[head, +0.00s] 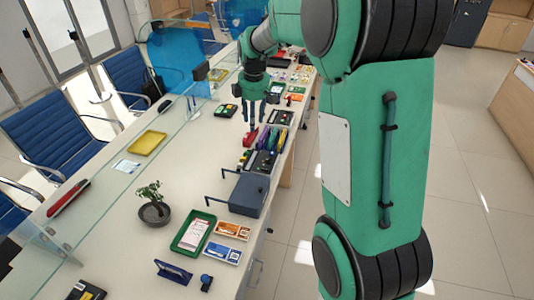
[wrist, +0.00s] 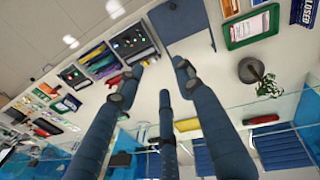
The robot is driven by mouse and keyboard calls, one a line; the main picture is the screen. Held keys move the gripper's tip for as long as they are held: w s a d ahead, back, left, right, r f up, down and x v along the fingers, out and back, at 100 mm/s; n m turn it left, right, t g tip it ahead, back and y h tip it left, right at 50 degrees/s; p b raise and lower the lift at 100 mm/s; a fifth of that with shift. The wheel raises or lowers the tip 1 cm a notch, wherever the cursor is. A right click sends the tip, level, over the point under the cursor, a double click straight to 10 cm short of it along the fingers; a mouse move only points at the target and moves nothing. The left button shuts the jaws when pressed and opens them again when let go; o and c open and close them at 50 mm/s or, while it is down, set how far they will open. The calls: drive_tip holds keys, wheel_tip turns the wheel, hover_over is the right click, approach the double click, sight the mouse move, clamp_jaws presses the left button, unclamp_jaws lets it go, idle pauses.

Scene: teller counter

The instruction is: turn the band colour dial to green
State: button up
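The band colour dial is too small to tell. A black control panel (head: 263,162) with coloured spots stands on the counter beside a grey box; it also shows in the wrist view (wrist: 131,43). A second dark panel (head: 281,117) lies farther along, also in the wrist view (wrist: 73,76). Between them is a rack of purple, green and yellow strips (head: 273,139). My gripper (head: 250,122) points down above the counter, left of the strips and close to a red object (head: 250,138). In the wrist view its dark blue fingers (wrist: 158,80) are spread apart, with nothing between them.
The grey box (head: 249,194) with black handles stands nearer than the first panel. A green tray (head: 193,232), a potted plant (head: 152,206) and a yellow tray (head: 147,143) are on the counter. A glass screen (head: 125,160) runs along its left side.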

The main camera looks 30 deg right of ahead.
drive_tip(key=w+d+f+n+g+p, duration=0.1)
drive_tip(key=w+d+f+n+p, duration=0.3)
drive_tip(key=w+d+f, duration=0.45)
drive_tip(key=n+g+p, duration=0.1)
drive_tip(key=n+p, duration=0.2)
hover_over(269, 161)
drive_tip(key=w, duration=0.1)
wheel_tip(269, 161, down, 13)
drive_tip(key=shift+w+d, duration=0.1)
drive_tip(key=shift+d, duration=0.05)
drive_tip(key=shift+f, duration=0.15)
wheel_tip(269, 161, down, 14)
drive_tip(key=shift+r, duration=0.25)
clamp_jaws()
